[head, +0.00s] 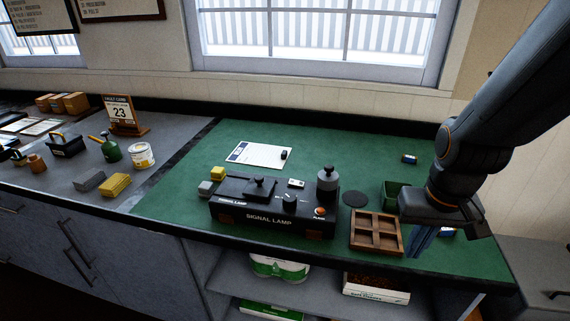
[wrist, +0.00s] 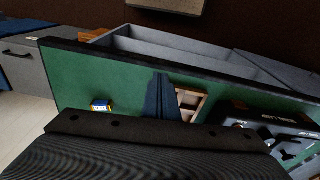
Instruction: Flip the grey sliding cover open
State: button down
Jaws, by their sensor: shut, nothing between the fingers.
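The signal lamp box (head: 268,218) is a black case standing on the green mat. The sliding cover (head: 250,190) appears as a dark grey plate with a small knob, lying flat on the left part of the box top. My gripper (head: 420,240) is over the right side of the bench, well to the right of the box and apart from it. Its blue fingers point down and are shut with nothing between them. In the wrist view, the fingers (wrist: 162,98) show beside the wooden tray, and the box (wrist: 262,118) is only partly visible at the right. The cover is not clear there.
A wooden compartment tray (head: 376,232) and a green bin (head: 393,193) stand between the box and my gripper. The mat behind is mostly clear.

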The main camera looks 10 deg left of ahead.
jog(key=w+a+r+t+y+b, duration=0.1)
jog(key=w+a+r+b, duration=0.1)
jog(key=a, duration=0.6)
jog(key=w+a+r+m+t+y+b, duration=0.1)
jog(key=w+a+r+b, duration=0.2)
jog(key=a+r, duration=0.3)
jog(key=w+a+r+t+y+b, duration=0.2)
jog(key=w+a+r, duration=0.2)
jog(key=a, duration=0.7)
jog(key=shift+w+a+r+m+b, duration=0.15)
jog(key=shift+r+m+b, duration=0.15)
jog(key=shift+b, duration=0.05)
send_over(271, 191)
jog(key=d, duration=0.4)
jog(key=f, duration=0.8)
jog(key=shift+s+a+f, duration=0.25)
jog(key=shift+s+f, duration=0.15)
jog(key=shift+w+a+p, duration=0.1)
jog(key=shift+a+p, duration=0.7)
jog(key=shift+a, duration=0.25)
jog(key=shift+w+a+f+p, duration=0.15)
jog(key=shift+w+a+p, duration=0.15)
jog(key=shift+a, duration=0.4)
